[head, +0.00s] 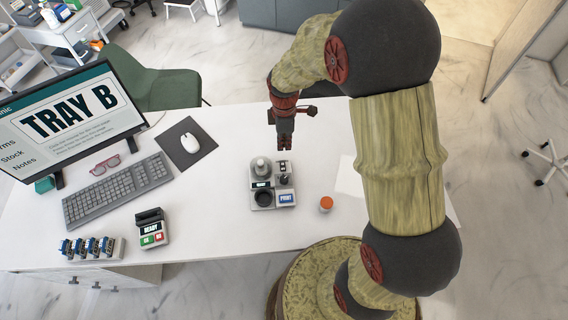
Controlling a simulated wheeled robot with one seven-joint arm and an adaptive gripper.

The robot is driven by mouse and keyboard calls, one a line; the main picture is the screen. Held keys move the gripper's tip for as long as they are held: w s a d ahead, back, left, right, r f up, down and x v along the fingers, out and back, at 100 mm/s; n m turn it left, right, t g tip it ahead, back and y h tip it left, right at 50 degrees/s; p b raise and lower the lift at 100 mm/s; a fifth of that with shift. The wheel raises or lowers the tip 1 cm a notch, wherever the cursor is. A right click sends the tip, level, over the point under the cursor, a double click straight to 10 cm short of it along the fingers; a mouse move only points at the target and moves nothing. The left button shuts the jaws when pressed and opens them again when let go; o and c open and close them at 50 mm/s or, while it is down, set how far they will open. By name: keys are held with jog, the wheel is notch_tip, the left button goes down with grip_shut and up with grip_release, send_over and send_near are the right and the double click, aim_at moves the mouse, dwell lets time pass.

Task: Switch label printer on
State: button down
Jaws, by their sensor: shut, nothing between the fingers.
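A light grey device (262,207) stands on the white desk. It has a blue button that seems to read "PRINT", a small lit display, a dark round part, a grey rounded knob and a small dark switch. It looks like the label printer, but its switch position is too small to tell. My gripper (286,146) is shut and empty, pointing down above and just behind the device. It appears apart from it. A second device (151,231) with a "READY" display and green and red buttons stands farther left.
An orange-capped container (326,204) stands just right of the device, near a white sheet (349,178). A mouse (190,143) on a dark mat, a keyboard (118,188), red glasses (106,164), a monitor (70,115) and a rack of small blue items (90,248) occupy the left side.

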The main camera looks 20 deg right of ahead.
aim_at(285, 169)
dwell(0.4)
notch_tip(285, 169, down, 14)
jog(key=b, duration=0.2)
jog(key=shift+r+b, duration=0.1)
jog(key=shift+b, duration=0.25)
jog(key=shift+s+f, duration=0.2)
jog(key=shift+f, duration=0.3)
jog(key=shift+w, duration=0.1)
jog(key=shift+w+d+r, duration=0.2)
jog(key=shift+w+r, duration=0.15)
jog(key=shift+w, duration=0.35)
